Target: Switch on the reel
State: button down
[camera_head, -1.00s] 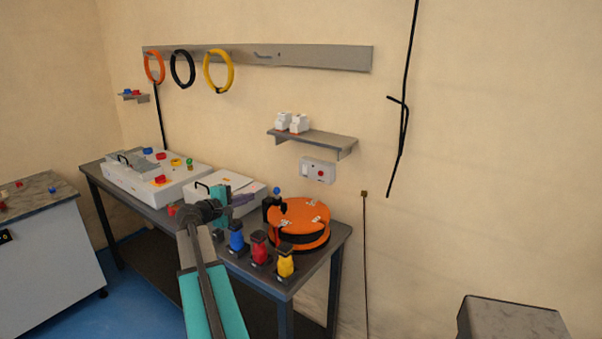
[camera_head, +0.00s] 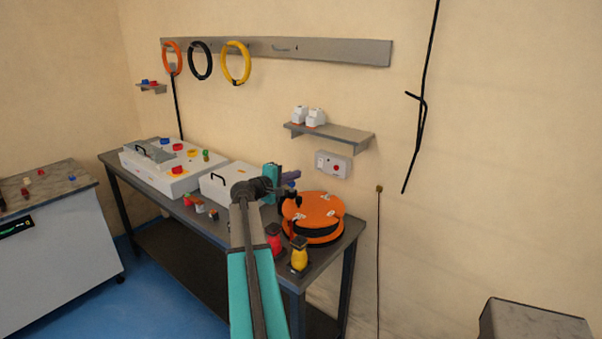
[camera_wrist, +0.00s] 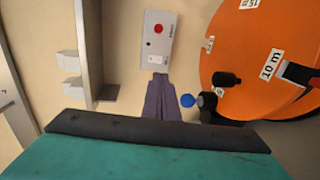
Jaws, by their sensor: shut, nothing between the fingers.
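A light grey switch box (camera_head: 333,164) with a red button (camera_wrist: 158,29) is on the wall behind the reel. A small blue knob (camera_wrist: 187,100) shows between the fingers and the reel. I cannot tell whether the fingers touch anything.
Red (camera_head: 273,239) and yellow (camera_head: 299,254) connectors stand at the bench's front edge, close to my arm. A wall shelf (camera_head: 330,136) with white blocks is above the switch box. A grey panel box (camera_head: 165,168) is farther left.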

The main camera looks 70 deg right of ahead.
jog(key=p, duration=0.5)
send_near(320, 166)
jog(key=x, duration=0.5)
jog(key=shift+r, duration=0.1)
jog(key=shift+x, duration=0.8)
